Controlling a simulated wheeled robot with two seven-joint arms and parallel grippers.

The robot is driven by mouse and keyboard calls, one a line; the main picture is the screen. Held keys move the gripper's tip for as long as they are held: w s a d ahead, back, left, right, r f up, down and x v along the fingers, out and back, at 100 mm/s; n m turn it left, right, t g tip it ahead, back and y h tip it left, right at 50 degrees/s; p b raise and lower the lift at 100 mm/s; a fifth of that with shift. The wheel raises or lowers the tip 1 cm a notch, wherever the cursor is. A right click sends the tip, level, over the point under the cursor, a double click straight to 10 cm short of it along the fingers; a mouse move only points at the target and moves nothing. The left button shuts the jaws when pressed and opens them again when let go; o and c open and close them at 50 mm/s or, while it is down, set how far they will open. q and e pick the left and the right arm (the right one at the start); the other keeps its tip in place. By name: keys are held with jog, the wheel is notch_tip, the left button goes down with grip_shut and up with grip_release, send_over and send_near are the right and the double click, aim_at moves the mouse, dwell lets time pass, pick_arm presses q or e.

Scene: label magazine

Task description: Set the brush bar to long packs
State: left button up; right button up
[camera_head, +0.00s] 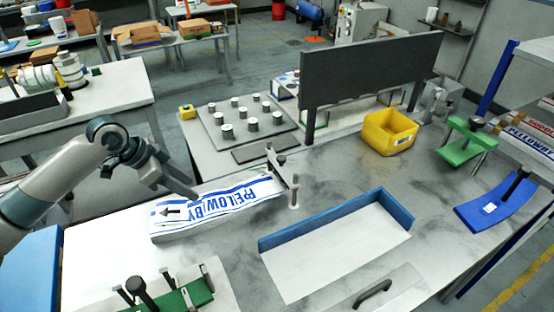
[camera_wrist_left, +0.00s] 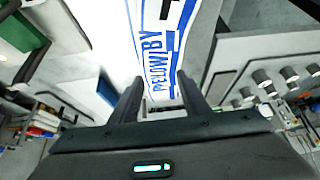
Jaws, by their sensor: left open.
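A stack of white and blue printed labels (camera_head: 215,207) lies in the middle left of the bench in the head view. The labels (camera_wrist_left: 158,45) also show ahead of the fingers in the left wrist view. A dark bar on upright posts (camera_head: 281,170) stands at the right end of the stack; I cannot tell for sure that it is the brush bar, or its setting. My left gripper (camera_head: 180,188) is over the label stack, near its upper edge. In the left wrist view the gripper (camera_wrist_left: 160,92) has its two fingers apart with nothing held between them. My right gripper is not in view.
A blue-walled tray (camera_head: 335,262) lies right of the labels, with a yellow bin (camera_head: 389,132) behind it. A dark upright panel (camera_head: 370,70) stands at the back. A green piece (camera_head: 467,148) and a blue curved plate (camera_head: 497,208) are at right. A green clamp part (camera_head: 175,300) is at front left.

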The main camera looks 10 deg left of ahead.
pick_arm(q)
jog(key=w, duration=0.1)
jog(key=w+d, duration=0.1)
jog(key=w+t, duration=0.1)
jog(key=shift+d+r+n, duration=0.15)
jog(key=shift+d+n, duration=0.1)
jog(key=shift+n, duration=0.05)
grip_shut()
jog(key=w+d+r+n+t+h, duration=0.1)
jog(key=w+d+r+n+t, duration=0.2)
jog(key=w+d, duration=0.5)
jog(key=shift+s+d+r+m+t+h+b, duration=0.15)
jog(key=shift+d+r+m+h, duration=0.35)
jog(key=shift+h, duration=0.55)
jog(key=shift+s+d+r+m+t+h+b, duration=0.1)
jog(key=shift+d+r+m+h, duration=0.2)
jog(key=shift+r+m+h, duration=0.55)
jog(key=shift+s+d+r+m+t+h+b, duration=0.15)
jog(key=shift+d+r+m+h, duration=0.2)
jog(key=shift+h, duration=0.95)
